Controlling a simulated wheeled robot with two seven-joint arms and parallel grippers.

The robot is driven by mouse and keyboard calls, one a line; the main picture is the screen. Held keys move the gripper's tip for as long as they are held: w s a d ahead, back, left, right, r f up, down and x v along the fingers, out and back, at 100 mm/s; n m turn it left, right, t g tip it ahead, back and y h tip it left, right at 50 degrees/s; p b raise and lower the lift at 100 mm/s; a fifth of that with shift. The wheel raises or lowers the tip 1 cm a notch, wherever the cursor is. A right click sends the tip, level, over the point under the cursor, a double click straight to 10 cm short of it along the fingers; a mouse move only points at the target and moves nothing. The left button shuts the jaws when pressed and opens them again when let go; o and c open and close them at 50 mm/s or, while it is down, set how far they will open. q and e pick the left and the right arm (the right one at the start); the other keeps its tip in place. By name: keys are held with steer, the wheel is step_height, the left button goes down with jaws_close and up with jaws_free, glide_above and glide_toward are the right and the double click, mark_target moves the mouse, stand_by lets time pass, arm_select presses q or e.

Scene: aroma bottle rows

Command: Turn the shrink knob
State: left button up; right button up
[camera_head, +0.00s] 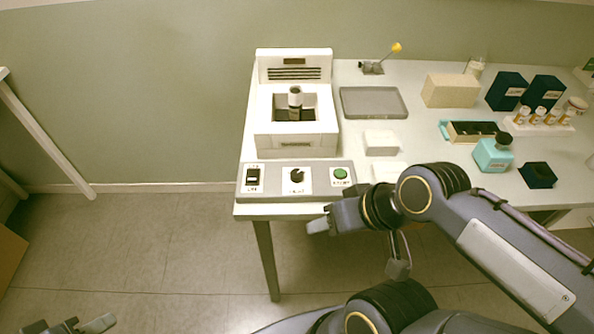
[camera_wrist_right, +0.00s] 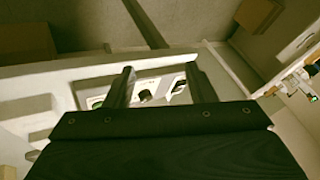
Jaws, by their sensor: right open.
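The shrink knob is a round black knob (camera_head: 297,176) on a white plate, in the middle of the grey control panel (camera_head: 275,189) at the table's front left. It also shows between my fingers in the right wrist view (camera_wrist_right: 145,95). My right gripper (camera_head: 325,217) is open and empty, in front of the panel's right part and apart from the knob. In the right wrist view its two fingers (camera_wrist_right: 161,80) stand well apart. My left gripper (camera_head: 88,325) is partly in view at the bottom left, cut off by the picture edge, far from the panel.
A black rocker switch (camera_head: 253,178) and a green button (camera_head: 341,174) flank the knob. A white machine (camera_head: 295,140) holding a bottle stands behind the panel. A grey tray (camera_head: 374,102), boxes and bottles lie to the right.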

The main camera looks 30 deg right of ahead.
steer(key=w+d+r+m+g+h, duration=0.1)
steer(key=w+d+r+m+g, duration=0.2)
steer(key=w, duration=0.6)
steer(key=m+g+h+p, duration=0.2)
steer(key=m+g+h, duration=0.1)
steer(key=m, duration=0.1)
glide_above(297, 174)
steer(key=shift+f, duration=0.95)
steer(key=shift+w+f+b, duration=0.1)
steer(key=shift+f+b, duration=0.25)
steer(key=shift+f, duration=3.55)
steer(key=c, duration=1)
steer(key=shift+o, duration=0.2)
